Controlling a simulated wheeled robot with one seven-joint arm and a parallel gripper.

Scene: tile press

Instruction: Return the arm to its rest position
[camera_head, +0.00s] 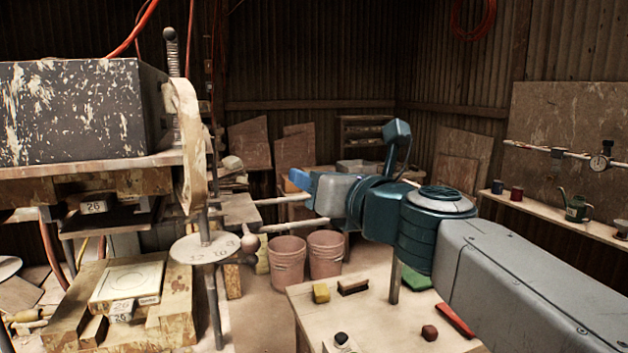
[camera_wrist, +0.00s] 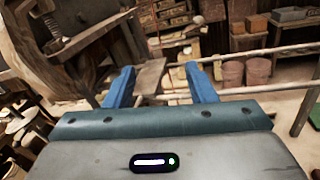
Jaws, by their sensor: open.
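My arm reaches in from the right in the head view, over the bench, and points left toward the press. My gripper (camera_head: 297,180) is at its end, in mid-air to the right of the press wheel. In the wrist view my gripper (camera_wrist: 160,88) shows two blue fingers spread wide, with nothing between them. The tile press (camera_head: 80,110) stands at the left, with a dark speckled block on top. A pale tile mould (camera_head: 127,283) rests on wooden blocks below it.
Horizontal rods with a round knob (camera_head: 250,243) run from the press close below my gripper. A wooden bench (camera_head: 380,312) with small blocks and a brush lies below my arm. Two pink buckets (camera_head: 288,262) stand on the floor behind. A shelf (camera_head: 540,212) lines the right wall.

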